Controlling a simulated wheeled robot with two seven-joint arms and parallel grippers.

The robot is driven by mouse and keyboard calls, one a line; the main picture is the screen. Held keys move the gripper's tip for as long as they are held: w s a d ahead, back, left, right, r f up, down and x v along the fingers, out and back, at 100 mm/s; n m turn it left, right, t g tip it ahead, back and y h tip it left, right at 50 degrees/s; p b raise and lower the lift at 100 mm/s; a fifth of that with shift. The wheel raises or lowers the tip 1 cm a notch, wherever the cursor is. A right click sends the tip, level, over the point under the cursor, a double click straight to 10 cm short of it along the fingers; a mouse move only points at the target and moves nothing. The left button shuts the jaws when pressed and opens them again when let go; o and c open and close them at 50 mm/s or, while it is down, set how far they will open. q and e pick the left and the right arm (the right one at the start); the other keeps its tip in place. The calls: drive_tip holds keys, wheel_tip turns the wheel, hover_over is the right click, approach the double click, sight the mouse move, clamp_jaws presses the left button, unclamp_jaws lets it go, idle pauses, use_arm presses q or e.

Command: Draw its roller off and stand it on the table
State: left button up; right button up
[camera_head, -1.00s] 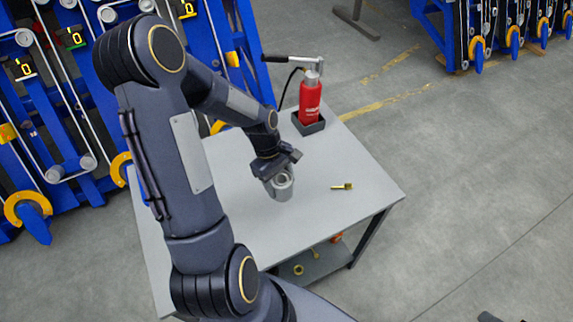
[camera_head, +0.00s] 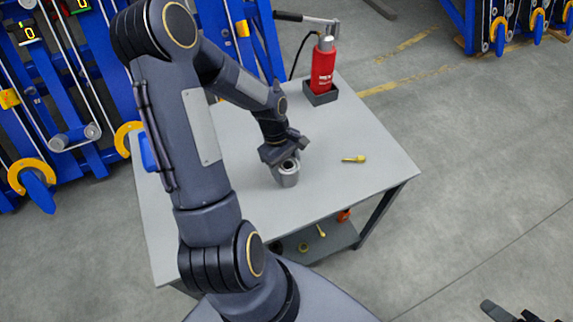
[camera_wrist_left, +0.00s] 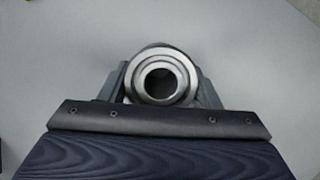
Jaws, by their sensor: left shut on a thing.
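The roller (camera_head: 287,176) is a short grey metal cylinder with a round bore, held upright over the middle of the grey table (camera_head: 225,220). My left gripper (camera_head: 286,160) is shut on it, above the tabletop in the head view. In the left wrist view the roller (camera_wrist_left: 160,78) shows its ringed end and dark bore between the two fingers. Its lower end is at or very close to the tabletop; I cannot tell whether it touches. A dark part at the lower right edge (camera_head: 508,312) may be my right gripper; its jaws are unclear.
A brass pin (camera_head: 354,159) lies on the table right of the roller. A red hand pump (camera_head: 322,70) stands in a dark tray at the back corner. Blue frames (camera_head: 60,110) stand behind. Small parts lie on the lower shelf (camera_head: 318,244). The table's right side is mostly clear.

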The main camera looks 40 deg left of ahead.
use_arm(q)
drive_tip(key=o, duration=1.5)
drive_tip(key=shift+f, duration=0.1)
drive_tip(key=shift+c, duration=0.2)
drive_tip(key=v, duration=0.8)
